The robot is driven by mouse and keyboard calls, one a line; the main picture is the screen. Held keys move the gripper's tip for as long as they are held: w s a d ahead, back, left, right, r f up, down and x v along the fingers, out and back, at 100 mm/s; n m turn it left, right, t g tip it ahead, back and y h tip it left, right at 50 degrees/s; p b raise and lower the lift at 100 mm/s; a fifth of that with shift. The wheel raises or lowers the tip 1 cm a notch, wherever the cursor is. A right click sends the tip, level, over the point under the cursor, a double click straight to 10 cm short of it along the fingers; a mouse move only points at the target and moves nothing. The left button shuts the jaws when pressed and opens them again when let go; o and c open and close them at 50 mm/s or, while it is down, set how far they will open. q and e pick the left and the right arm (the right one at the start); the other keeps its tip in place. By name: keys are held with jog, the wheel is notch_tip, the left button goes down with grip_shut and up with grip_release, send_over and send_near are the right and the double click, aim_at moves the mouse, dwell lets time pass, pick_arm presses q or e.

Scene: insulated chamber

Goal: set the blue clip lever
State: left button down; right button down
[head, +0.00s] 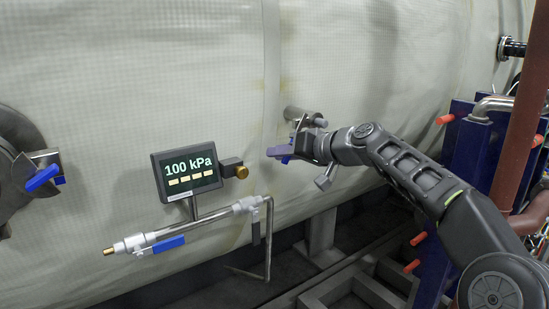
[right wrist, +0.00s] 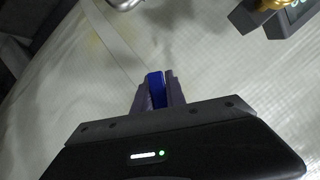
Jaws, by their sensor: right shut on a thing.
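My right gripper (head: 280,152) is at the chamber wall in the middle of the head view, its arm coming in from the right. Its two fingers (right wrist: 157,92) are closed around a blue lever (right wrist: 156,88) in the right wrist view. In the head view only a little of this blue lever (head: 286,159) shows by the fingers, below a short metal cylinder (head: 303,115). The gripper hides the lever's mount. Another blue lever (head: 42,178) sits on a metal clip at the round flange on the far left. My left gripper is not in view.
A display (head: 187,171) reading 100 kPa stands left of my right gripper, with a brass fitting (head: 242,172) at its side. Below it runs a pipe with a blue-handled valve (head: 168,245). A blue frame and a rusty brown pipe (head: 522,110) stand at the right.

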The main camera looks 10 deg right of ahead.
jog(key=shift+w+d+f+n+h+b, duration=0.25)
jog(key=shift+d+n+h+b, duration=0.2)
jog(key=shift+d+n, duration=0.2)
jog(key=shift+w+d+f+n+h+b, duration=0.2)
jog(key=shift+w+d+n+h+b, duration=0.1)
jog(key=shift+d+n+h, duration=0.3)
jog(key=shift+w+d+f+n+h+b, duration=0.2)
jog(key=shift+d+n+h+b, duration=0.2)
jog(key=shift+d+n, duration=0.3)
jog(key=shift+t, duration=0.3)
jog(key=c, duration=1.4)
grip_release()
jog(key=shift+r, duration=0.1)
jog(key=shift+o, duration=0.2)
jog(key=shift+s, duration=0.1)
jog(key=b+v, duration=0.2)
jog(key=v, duration=0.5)
jog(key=shift+s+r, duration=0.15)
jog(key=shift+s, duration=0.1)
jog(key=shift+d, duration=0.15)
